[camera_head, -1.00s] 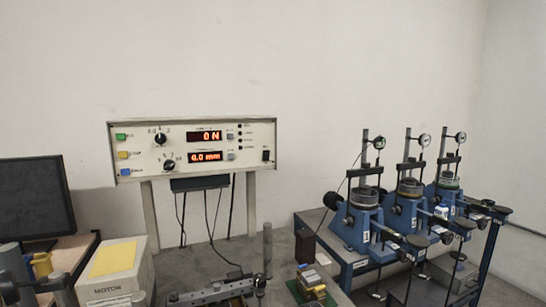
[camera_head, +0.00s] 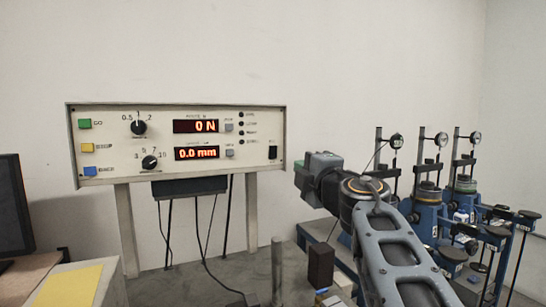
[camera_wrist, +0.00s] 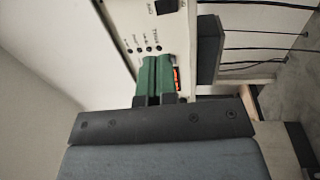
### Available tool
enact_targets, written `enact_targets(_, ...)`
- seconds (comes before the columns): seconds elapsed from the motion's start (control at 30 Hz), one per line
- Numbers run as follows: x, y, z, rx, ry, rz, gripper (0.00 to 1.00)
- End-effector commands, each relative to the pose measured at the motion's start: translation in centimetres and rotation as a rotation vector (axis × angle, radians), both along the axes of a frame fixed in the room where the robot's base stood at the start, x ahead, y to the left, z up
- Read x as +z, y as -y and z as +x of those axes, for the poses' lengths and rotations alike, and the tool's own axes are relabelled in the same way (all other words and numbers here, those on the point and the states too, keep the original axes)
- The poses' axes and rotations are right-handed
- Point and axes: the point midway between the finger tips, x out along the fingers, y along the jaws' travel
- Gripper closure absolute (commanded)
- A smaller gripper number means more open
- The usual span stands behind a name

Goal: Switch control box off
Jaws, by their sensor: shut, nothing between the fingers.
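The control box (camera_head: 180,113) is a cream panel on two posts against the wall. Its displays are lit red and read "0 N" (camera_head: 195,126) and "0.0 mm" (camera_head: 197,153). A black rocker switch (camera_head: 272,152) sits at the panel's lower right; I cannot tell which side is pressed. In the wrist view, the box is turned sideways and the switch (camera_wrist: 166,7) is at the top edge. My gripper (camera_wrist: 155,60) has green fingers, shut and empty, in front of the panel, covering part of a lit display. They appear apart from the switch. In the head view the fingers are hidden.
Black cables (camera_head: 207,235) hang below the box. Several blue test stands (camera_head: 425,205) with dial gauges stand at the right. A monitor (camera_head: 14,210) and a white box with a yellow top (camera_head: 62,288) are at the left. A metal post (camera_head: 278,270) rises in front.

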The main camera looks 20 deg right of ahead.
Motion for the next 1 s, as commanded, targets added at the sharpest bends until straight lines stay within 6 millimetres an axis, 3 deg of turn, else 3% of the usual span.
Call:
enact_targets(0.37, 0.0, 0.1, -0.1, 0.004, -0.008, -0.020, 1.00)
enact_targets(0.53, 0.1, 0.1, 0.8, 0.007, -0.009, -0.018, 1.00)
enact_targets(1.0, 1.1, -0.1, 9.0, 0.009, -0.009, -0.017, 1.00)
